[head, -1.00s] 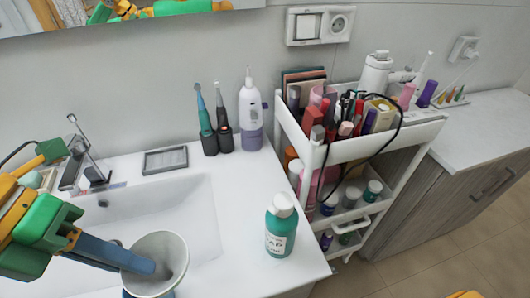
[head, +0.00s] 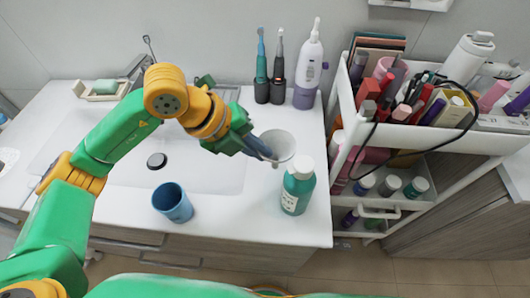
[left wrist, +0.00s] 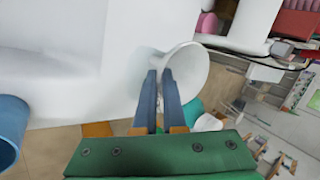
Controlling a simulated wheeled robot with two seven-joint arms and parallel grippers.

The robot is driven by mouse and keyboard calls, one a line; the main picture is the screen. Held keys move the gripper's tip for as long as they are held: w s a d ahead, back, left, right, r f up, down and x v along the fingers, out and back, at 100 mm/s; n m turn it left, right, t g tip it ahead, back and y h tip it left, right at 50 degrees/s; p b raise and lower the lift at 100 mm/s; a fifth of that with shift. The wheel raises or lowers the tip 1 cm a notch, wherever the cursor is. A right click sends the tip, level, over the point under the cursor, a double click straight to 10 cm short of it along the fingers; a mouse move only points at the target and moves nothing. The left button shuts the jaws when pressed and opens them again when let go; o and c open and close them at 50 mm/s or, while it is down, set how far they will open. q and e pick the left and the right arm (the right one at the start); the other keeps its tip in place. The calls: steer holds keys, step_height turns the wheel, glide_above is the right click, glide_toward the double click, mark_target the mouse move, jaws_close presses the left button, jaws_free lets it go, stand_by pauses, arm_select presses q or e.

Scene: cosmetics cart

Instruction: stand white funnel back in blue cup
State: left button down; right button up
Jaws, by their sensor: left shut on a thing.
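The white funnel (head: 280,145) is in my left gripper (head: 268,156), its wide mouth facing up toward the head camera. The gripper is shut on the funnel's side. In the left wrist view the two blue-grey fingers (left wrist: 160,75) pinch the funnel (left wrist: 190,75). The blue cup (head: 173,203) stands upright on the counter's front part, left of the funnel and apart from it; its inside looks empty. Part of the cup (left wrist: 10,135) shows at the left wrist view's left edge. My right gripper is not in view.
A teal bottle with a white cap (head: 298,186) stands just in front of the funnel. Electric toothbrushes (head: 270,80) and a white-purple irrigator (head: 309,70) stand behind it. The sink basin (head: 200,170) lies to the left, a loaded white cart (head: 400,140) to the right.

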mark_target(276, 156)
arm_select(q)
steer(key=shift+w+d+f, duration=0.1)
steer(key=shift+w+f, duration=0.1)
steer(key=shift+f, duration=0.15)
steer(key=f, duration=0.1)
steer(key=f+p, duration=0.1)
steer(key=f, duration=0.1)
steer(key=shift+w+d+f+p, duration=0.15)
steer(key=shift+w+f+p, duration=0.1)
steer(key=shift+f+p, duration=0.15)
steer(key=shift+f, duration=0.15)
steer(key=c, duration=1)
jaws_free()
